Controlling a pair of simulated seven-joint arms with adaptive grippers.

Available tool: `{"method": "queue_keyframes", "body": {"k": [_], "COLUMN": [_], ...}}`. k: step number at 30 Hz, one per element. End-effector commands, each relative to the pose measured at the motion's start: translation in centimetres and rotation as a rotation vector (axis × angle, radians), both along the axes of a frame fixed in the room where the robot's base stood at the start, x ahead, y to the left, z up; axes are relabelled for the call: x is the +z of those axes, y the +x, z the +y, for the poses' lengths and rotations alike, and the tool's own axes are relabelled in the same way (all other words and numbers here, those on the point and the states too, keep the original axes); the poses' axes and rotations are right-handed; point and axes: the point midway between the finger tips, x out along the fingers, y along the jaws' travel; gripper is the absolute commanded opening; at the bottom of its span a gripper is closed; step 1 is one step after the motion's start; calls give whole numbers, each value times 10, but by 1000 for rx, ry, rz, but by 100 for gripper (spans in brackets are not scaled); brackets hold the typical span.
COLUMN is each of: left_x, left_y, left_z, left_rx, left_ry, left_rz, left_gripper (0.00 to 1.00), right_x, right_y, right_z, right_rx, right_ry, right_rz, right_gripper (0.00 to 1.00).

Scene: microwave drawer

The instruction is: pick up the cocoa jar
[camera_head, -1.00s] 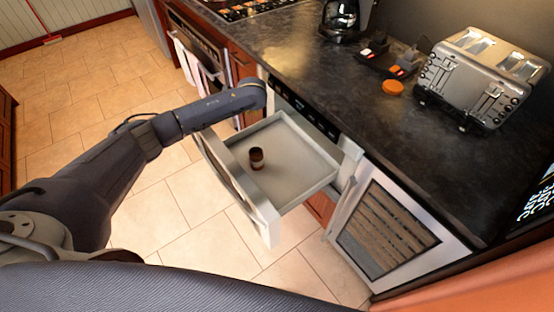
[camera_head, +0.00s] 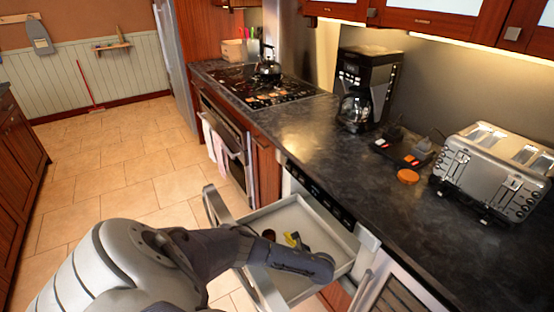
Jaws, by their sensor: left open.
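The cocoa jar (camera_head: 268,235), small and dark brown, stands in the open microwave drawer (camera_head: 318,233). Only its upper part shows; my left arm hides the rest. My left gripper (camera_head: 295,241) shows as a small yellow and black shape just right of the jar, over the drawer. It is open and appears apart from the jar, but the forearm hides most of it. My right gripper is not in view.
The dark counter (camera_head: 300,125) runs above the drawer. It carries a toaster (camera_head: 490,170), a coffee maker (camera_head: 365,90), an orange lid (camera_head: 408,176) and a kettle (camera_head: 268,66) on the stovetop. Tiled floor (camera_head: 110,170) lies open to the left.

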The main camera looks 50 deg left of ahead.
Motion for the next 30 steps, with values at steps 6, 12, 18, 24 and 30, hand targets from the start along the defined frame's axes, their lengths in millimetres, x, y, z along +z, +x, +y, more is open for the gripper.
{"method": "queue_keyframes", "body": {"k": [6,12,18,24,30], "left_x": [-4,-11,-20,-24,-24], "left_y": [1,2,1,2,1], "left_z": [10,28,46,55,55], "left_rx": [-1,0,0,-1,-1], "left_ry": [-1,0,-2,-3,-4], "left_rz": [-1,-2,-2,-2,-2], "left_gripper": [77,77,77,77,77], "right_x": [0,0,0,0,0], "right_y": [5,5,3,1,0], "right_z": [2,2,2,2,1], "right_rx": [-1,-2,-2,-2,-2], "right_ry": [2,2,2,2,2], "right_rz": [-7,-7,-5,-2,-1], "right_gripper": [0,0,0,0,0]}}
